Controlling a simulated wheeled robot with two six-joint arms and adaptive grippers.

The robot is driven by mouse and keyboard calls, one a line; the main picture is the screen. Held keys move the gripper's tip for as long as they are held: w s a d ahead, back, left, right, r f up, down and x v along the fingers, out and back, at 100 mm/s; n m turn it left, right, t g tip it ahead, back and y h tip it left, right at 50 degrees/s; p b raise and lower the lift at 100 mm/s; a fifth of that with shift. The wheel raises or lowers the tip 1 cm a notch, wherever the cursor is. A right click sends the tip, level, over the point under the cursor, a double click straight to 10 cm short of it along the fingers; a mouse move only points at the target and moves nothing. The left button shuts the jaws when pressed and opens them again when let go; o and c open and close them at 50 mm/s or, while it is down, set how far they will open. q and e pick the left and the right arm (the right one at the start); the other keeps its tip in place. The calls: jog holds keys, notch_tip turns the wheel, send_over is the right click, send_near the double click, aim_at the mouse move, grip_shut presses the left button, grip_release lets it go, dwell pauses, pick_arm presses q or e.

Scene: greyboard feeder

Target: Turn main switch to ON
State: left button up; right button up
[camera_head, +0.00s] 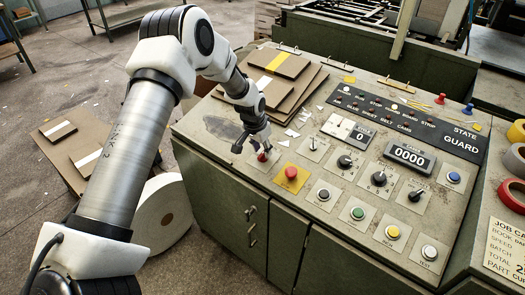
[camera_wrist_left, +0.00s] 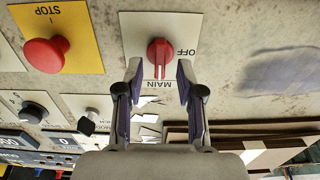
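The main switch is a red rotary knob (camera_wrist_left: 160,52) on a pale plate (camera_wrist_left: 135,30) lettered MAIN and OFF, upside down in the left wrist view. The knob's ridge runs vertically there, with a light mark at its lower end near MAIN. OFF stands to its right; I see no ON lettering. My left gripper (camera_wrist_left: 160,72) is open, with one fingertip on each side of the knob's lower part and small gaps visible. In the head view the left gripper (camera_head: 250,149) is over the panel's near left corner, beside the red knob (camera_head: 263,156). My right gripper is not in view.
A red STOP button (camera_head: 291,173) on a yellow plate sits close beside the switch. Several other knobs and buttons cover the console (camera_head: 290,215). Stacked boards (camera_head: 283,63) lie behind the gripper. A paper roll (camera_head: 163,215) stands on the floor at left.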

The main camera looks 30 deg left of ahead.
pick_arm(q)
jog(key=v, duration=1)
jog(key=shift+r, duration=0.25)
jog(key=shift+s, duration=0.1)
jog(key=s+f, duration=0.1)
jog(key=f, duration=0.1)
jog(key=s+d+f+g, duration=0.1)
jog(key=s+f, duration=0.1)
jog(key=f, duration=0.1)
jog(key=s+d+f+g, duration=0.1)
jog(key=f, duration=0.2)
jog(key=shift+s+f+m, duration=0.15)
jog(key=shift+f+m, duration=0.05)
jog(key=shift+m, duration=0.1)
jog(key=s+d+f, duration=0.4)
jog(key=s+f, duration=0.1)
jog(key=s, duration=0.5)
jog(key=s+d+f+n, duration=0.1)
jog(key=s+d+f, duration=0.3)
jog(key=s, duration=0.6)
jog(key=s+d+f+n, duration=0.1)
jog(key=s+d+f, duration=0.3)
jog(key=s+f, duration=0.3)
jog(key=s, duration=0.3)
jog(key=shift+s+f+g, duration=0.3)
jog(key=shift+s+g, duration=0.05)
jog(key=shift+g, duration=0.05)
